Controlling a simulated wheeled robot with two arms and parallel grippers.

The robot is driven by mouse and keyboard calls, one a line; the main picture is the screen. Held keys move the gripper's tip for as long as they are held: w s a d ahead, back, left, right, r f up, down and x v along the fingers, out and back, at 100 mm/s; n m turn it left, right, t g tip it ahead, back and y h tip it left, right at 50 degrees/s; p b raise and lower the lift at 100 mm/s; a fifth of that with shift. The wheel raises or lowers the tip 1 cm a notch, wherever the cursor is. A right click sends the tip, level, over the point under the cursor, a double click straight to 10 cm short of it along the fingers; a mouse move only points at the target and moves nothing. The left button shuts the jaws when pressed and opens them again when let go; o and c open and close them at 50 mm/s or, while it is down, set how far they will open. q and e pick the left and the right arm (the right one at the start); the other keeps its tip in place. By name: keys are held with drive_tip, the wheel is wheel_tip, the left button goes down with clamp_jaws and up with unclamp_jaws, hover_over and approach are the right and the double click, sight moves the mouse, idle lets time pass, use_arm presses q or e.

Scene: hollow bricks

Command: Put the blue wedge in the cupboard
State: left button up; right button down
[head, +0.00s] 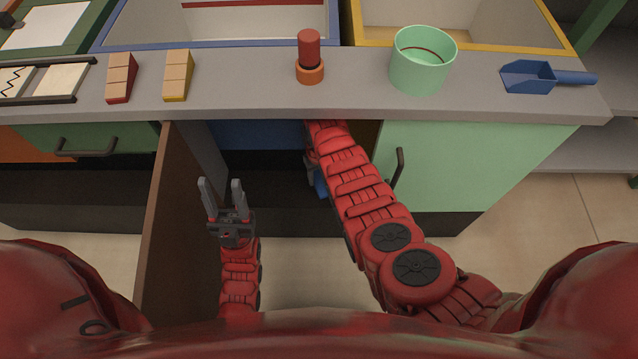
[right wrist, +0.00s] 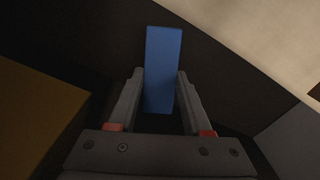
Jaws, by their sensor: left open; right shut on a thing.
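The blue wedge (right wrist: 163,70) stands between the fingers of my right gripper (right wrist: 161,95) in the right wrist view, gripped. In the head view only a small blue part (head: 320,183) shows beside my right gripper, which is mostly hidden by my right arm at the counter front. A mint-green cupboard front (head: 470,165) with a dark vertical handle is right of that arm. A brown door-like panel (head: 178,215) stands swung out to the left. Which opening belongs to the cupboard is unclear. My left gripper (head: 222,188) is open and empty, right of the brown panel.
The grey counter (head: 230,85) carries a red-striped and a yellow-striped wooden wedge (head: 178,75), a red-and-orange peg (head: 309,58), a mint cup (head: 422,60) and a blue scoop (head: 530,77). A green drawer (head: 95,138) is at the left. Pale floor (head: 520,215) is clear at the right.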

sight(319, 178)
drive_tip(key=shift+w+f+b, duration=0.1)
drive_tip(key=shift+f+b, duration=1.5)
drive_tip(key=shift+f, duration=0.3)
drive_tip(key=shift+r, duration=0.25)
drive_tip(key=c, duration=0.8)
unclamp_jaws()
drive_tip(key=shift+f, duration=0.2)
drive_tip(key=o, duration=0.5)
drive_tip(key=shift+c, duration=0.2)
wheel_tip(319, 178, up, 5)
drive_tip(key=p, duration=0.4)
drive_tip(key=shift+r, duration=0.15)
drive_tip(key=shift+r+p, duration=0.65)
drive_tip(key=shift+r, duration=0.65)
